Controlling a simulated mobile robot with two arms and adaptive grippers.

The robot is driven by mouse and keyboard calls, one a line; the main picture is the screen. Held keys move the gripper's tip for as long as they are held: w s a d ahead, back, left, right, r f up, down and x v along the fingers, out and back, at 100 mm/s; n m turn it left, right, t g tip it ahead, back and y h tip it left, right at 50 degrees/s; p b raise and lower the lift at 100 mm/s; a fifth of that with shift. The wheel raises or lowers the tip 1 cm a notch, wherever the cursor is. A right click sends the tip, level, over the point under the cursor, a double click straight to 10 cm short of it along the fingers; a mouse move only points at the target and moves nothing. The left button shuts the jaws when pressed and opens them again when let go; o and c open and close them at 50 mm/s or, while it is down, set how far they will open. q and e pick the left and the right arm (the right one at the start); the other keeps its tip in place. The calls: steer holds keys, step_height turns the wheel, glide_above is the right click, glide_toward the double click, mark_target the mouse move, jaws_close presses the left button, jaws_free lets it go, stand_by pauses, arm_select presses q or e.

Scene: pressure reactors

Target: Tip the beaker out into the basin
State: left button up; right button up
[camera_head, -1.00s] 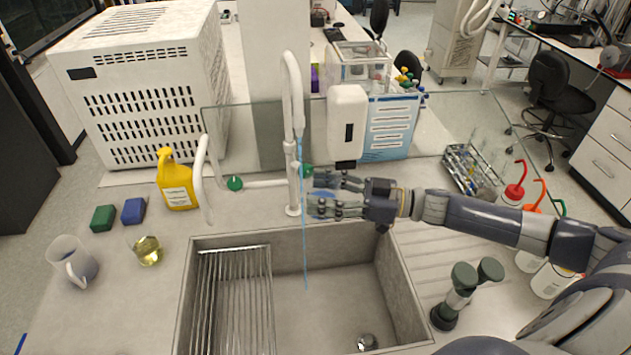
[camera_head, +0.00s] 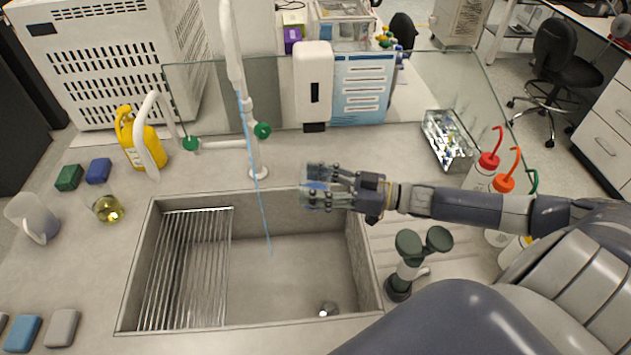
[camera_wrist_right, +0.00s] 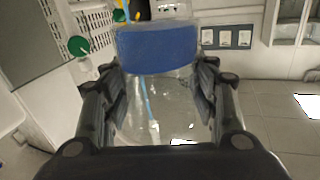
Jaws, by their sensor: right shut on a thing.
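My right gripper (camera_head: 322,187) reaches in from the right and is shut on a clear beaker (camera_head: 312,172), which is above the basin's back right edge. In the right wrist view the beaker (camera_wrist_right: 160,105) sits between both fingers (camera_wrist_right: 160,100), with a blue band, seemingly blue liquid, across its upper part. The fingers partly hide the beaker in the head view, and its exact tilt is hard to tell. The grey basin (camera_head: 300,290) lies below and to the left of the gripper. My left gripper is not in view.
A white tap (camera_head: 250,130) with green knobs stands behind the basin; a thin blue stream hangs from it. A metal rack (camera_head: 185,270) fills the basin's left part. A yellow-liquid flask (camera_head: 108,209) and pitcher (camera_head: 35,218) stand left. A green-topped fixture (camera_head: 405,265) stands right.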

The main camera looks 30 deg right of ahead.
steer(key=shift+d+f+m+b, duration=0.1)
steer(key=shift+f+m+b, duration=0.05)
steer(key=shift+f+b, duration=0.3)
steer(key=shift+d+f+m+b, duration=0.1)
steer(key=shift+f+m+b, duration=0.1)
steer(key=shift+f, duration=0.35)
step_height(320, 180, down, 3)
steer(key=m+b, duration=0.1)
steer(key=b, duration=0.2)
arm_select(q)
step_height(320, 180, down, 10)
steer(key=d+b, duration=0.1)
steer(key=b, duration=0.4)
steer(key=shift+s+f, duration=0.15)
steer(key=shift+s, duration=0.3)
arm_select(e)
step_height(320, 180, down, 7)
steer(key=s+a+m, duration=0.2)
steer(key=m, duration=1.8)
steer(key=shift+s+a, duration=0.3)
steer(key=shift+s, duration=0.05)
steer(key=shift+n, duration=0.25)
